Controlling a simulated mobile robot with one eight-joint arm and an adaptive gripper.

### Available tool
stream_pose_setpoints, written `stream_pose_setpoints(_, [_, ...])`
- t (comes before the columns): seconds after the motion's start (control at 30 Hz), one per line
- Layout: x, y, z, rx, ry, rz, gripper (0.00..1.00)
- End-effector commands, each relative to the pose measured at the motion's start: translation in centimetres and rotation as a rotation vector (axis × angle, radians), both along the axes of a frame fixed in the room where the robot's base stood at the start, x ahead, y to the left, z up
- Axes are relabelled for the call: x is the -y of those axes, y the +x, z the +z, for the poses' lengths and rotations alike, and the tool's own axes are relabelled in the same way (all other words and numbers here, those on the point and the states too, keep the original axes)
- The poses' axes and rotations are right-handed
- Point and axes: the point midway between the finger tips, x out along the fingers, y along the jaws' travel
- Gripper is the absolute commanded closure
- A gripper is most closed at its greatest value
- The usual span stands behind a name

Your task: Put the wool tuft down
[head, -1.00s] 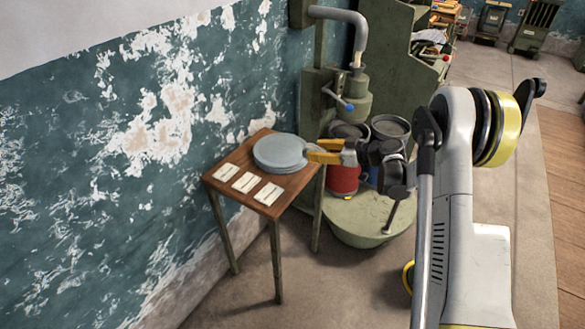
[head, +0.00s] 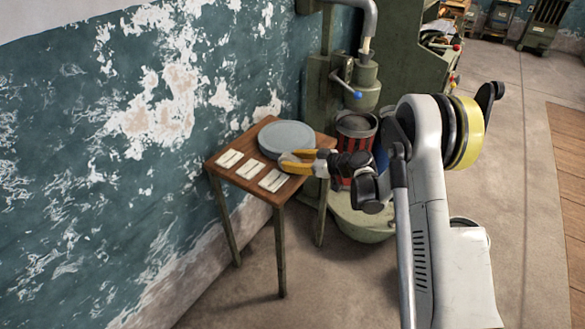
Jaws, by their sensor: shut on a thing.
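My gripper (head: 297,161), with yellow fingers, reaches in from the right over the small wooden table. It is shut on the wool tuft (head: 287,158), a small pale lump at the fingertips, partly hidden by the fingers. The gripper is at the near side of a grey round disc (head: 286,134) on the table and covers part of its edge. I cannot tell how far the tuft is above the tabletop.
The wooden table (head: 236,184) stands by the peeling blue wall (head: 80,170). White cards lie along its near edge: left (head: 229,158), middle (head: 251,169), right (head: 273,181). Behind, a red can (head: 343,150) stands beneath a green machine (head: 366,88) with a blue-tipped lever.

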Motion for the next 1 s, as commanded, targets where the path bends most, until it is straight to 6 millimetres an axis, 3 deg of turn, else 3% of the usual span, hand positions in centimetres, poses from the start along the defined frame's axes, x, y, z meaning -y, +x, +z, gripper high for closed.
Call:
stream_pose_setpoints(0.03, [0.0,0.0,-1.4,0.0,0.0,0.0,0.73])
stream_pose_setpoints(0.1, [0.0,0.0,-2.1,0.0,0.0,0.0,0.73])
stream_pose_setpoints(0.43, [0.0,0.0,-2.1,0.0,0.0,0.0,0.73])
stream_pose_setpoints(0.47, [0.0,0.0,-2.1,0.0,0.0,0.0,0.49])
stream_pose_setpoints(0.5, [0.0,0.0,-2.1,0.0,0.0,0.0,0.37])
stream_pose_setpoints(0.53, [0.0,0.0,-2.1,0.0,0.0,0.0,0.35])
stream_pose_setpoints(0.87, [0.0,0.0,-1.8,0.0,0.0,0.0,0.35])
stream_pose_setpoints(1.0, [1.4,-0.9,-0.9,0.0,0.0,-0.003,0.35])
